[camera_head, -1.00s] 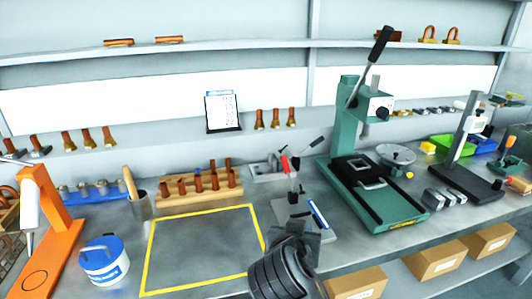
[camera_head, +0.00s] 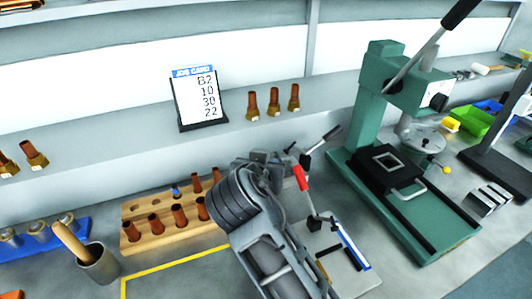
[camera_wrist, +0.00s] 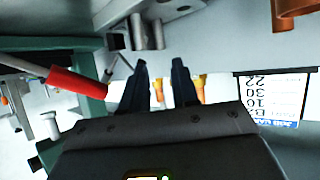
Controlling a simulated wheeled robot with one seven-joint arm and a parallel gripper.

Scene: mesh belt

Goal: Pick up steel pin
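Two small grey steel cylinders, which look like steel pins (camera_wrist: 158,34), stand side by side near a light grey block (camera_wrist: 112,12) at the top of the wrist view, which is upside down. My gripper (camera_wrist: 160,62) has its two black fingers apart, with nothing seen between them. The fingertips point toward the cylinders; the exact distance is unclear. In the head view my arm covers the area behind the wooden rack and clamp, so the pins cannot be made out there.
A red-handled toggle clamp (camera_head: 301,178) stands close right of my arm, with a green press (camera_head: 400,150) beyond. A wooden rack (camera_head: 133,233) of copper-coloured bushings is left. A job card (camera_head: 198,98) and bushings (camera_head: 274,103) stand on the ledge behind.

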